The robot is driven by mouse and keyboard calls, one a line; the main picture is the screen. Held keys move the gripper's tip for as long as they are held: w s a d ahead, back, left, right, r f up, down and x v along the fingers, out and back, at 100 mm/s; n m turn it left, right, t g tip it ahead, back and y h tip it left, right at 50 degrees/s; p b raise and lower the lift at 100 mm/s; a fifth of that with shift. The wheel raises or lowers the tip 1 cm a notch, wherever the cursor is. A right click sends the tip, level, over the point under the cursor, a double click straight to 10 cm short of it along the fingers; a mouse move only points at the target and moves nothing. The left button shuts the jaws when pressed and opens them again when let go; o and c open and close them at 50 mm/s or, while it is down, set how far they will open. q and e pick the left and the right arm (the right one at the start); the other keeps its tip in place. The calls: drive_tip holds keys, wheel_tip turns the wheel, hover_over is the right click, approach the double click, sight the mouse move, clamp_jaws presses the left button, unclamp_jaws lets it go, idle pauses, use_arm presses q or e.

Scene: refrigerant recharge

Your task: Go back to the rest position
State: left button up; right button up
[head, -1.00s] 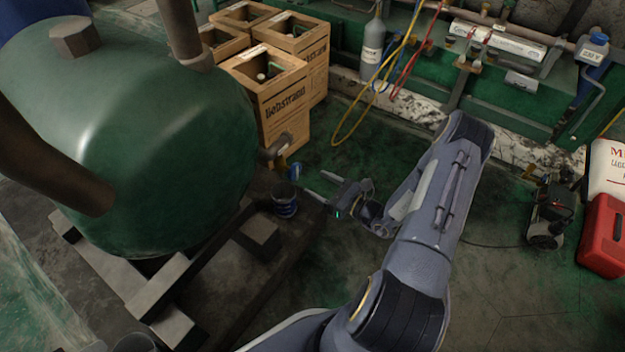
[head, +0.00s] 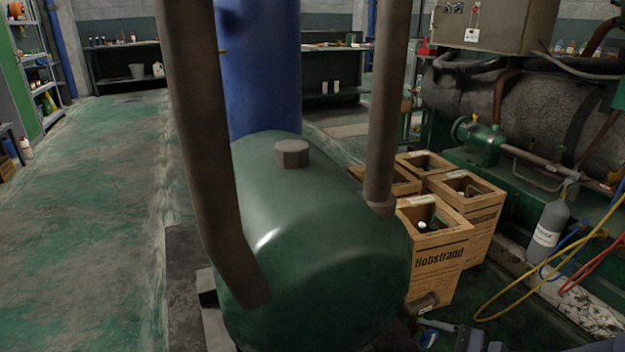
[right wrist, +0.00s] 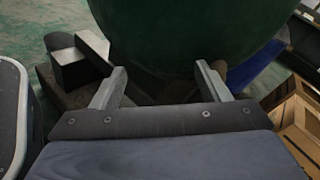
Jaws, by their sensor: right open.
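My right gripper (right wrist: 161,72) is open in the right wrist view, its two grey fingers spread with nothing between them. The rounded green tank (right wrist: 195,35) fills the view just beyond the fingertips; I cannot tell the exact gap. In the head view, the green tank (head: 315,255) stands in the middle with thick brown pipes in front of it. My left gripper is not in view.
Wooden crates (head: 434,250) with bottles stand right of the tank. A grey cylinder (head: 548,226) and yellow, blue and red hoses (head: 535,295) are at the right, by green machinery. Open floor (head: 95,230) lies to the left, with shelves (head: 38,75) at the far left.

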drive_tip(key=s+a+r+n+g+h, duration=0.3)
drive_tip(key=s+a+r+n+g, duration=0.35)
drive_tip(key=s+n, duration=0.25)
drive_tip(key=s+d+r+n+t+h, duration=0.2)
drive_tip(key=s+n+h, duration=0.2)
drive_tip(key=s, duration=0.1)
drive_tip(key=s+d+r+n+t+h, duration=0.1)
drive_tip(key=s+n+t+h, duration=0.15)
drive_tip(key=s+n, duration=0.3)
wheel_tip(320, 180, up, 35)
drive_tip(key=g+p, duration=0.1)
drive_tip(key=p, duration=3.4)
drive_tip(key=shift+m, duration=0.35)
drive_tip(key=shift+d+h, duration=0.1)
drive_tip(key=shift+h, duration=0.15)
